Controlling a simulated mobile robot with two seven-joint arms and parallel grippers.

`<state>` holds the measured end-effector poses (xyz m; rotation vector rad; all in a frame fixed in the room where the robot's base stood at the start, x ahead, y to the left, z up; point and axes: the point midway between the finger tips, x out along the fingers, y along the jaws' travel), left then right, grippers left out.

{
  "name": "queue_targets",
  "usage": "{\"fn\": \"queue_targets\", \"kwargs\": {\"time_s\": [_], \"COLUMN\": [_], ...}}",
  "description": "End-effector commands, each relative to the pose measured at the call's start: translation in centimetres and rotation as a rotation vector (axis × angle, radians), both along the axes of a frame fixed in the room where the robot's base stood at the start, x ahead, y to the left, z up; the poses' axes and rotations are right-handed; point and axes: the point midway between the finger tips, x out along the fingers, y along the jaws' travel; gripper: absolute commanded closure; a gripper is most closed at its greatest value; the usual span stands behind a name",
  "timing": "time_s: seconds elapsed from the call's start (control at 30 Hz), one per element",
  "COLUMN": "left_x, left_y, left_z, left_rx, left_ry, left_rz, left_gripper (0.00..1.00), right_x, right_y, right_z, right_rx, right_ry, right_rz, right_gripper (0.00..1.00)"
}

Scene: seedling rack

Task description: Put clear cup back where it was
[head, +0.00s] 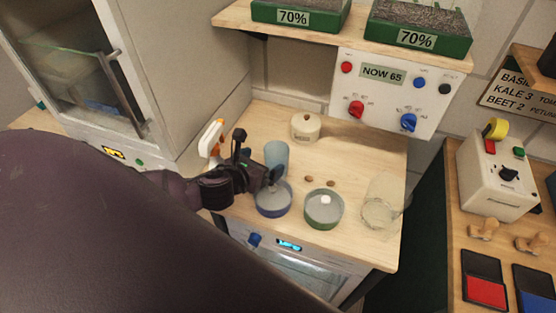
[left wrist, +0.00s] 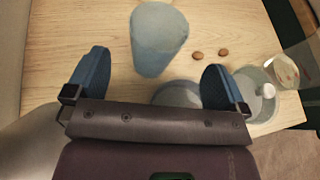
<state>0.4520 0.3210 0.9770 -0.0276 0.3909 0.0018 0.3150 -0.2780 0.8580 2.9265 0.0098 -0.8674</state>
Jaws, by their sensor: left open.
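A clear, see-through cup (head: 382,200) stands at the right end of the wooden worktop; in the left wrist view it shows partly, at the right edge (left wrist: 298,66). A bluish translucent cup (head: 276,155) stands nearer my left gripper (head: 268,178). In the left wrist view, this bluish cup (left wrist: 158,38) is ahead of and between the two open blue fingers. The left gripper is empty, beside the bluish cup and over the back of the blue-rimmed dish (head: 273,200). It is well left of the clear cup. My right gripper is not in view.
A green-rimmed dish (head: 323,210) with a white piece and two brown seeds (head: 320,181) lie between the gripper and the clear cup. A cream lidded pot (head: 305,127) stands at the back. A white-orange spray bottle (head: 212,140) is behind my arm. A control panel (head: 392,92) hangs above.

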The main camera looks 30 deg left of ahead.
Motion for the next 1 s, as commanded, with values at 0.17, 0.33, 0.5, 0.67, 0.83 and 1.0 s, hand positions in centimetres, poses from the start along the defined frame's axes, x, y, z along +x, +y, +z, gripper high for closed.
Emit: {"fn": "queue_targets", "kwargs": {"time_s": [0.17,0.33,0.5,0.67,0.83,1.0], "left_x": [1.7,2.4,4.4,6.0,6.7,6.6], "left_y": [0.0,0.0,0.2,0.2,0.2,0.2], "left_z": [-0.7,-1.0,-1.9,-2.6,-2.9,-3.0], "left_rx": [-0.003,-0.004,-0.004,-0.003,-0.004,-0.004], "left_ry": [0.001,0.001,0.0,0.0,0.001,0.001], "left_rz": [0.001,0.001,0.003,0.002,0.001,0.001], "left_gripper": [0.0,0.0,0.0,0.0,0.0,0.0], "right_x": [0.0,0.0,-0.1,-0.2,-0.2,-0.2], "right_y": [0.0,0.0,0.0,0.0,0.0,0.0], "right_z": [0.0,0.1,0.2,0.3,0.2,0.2], "right_rx": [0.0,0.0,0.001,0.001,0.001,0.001], "right_ry": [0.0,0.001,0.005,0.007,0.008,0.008], "right_rz": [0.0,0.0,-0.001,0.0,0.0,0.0], "right_gripper": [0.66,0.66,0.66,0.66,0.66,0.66]}}
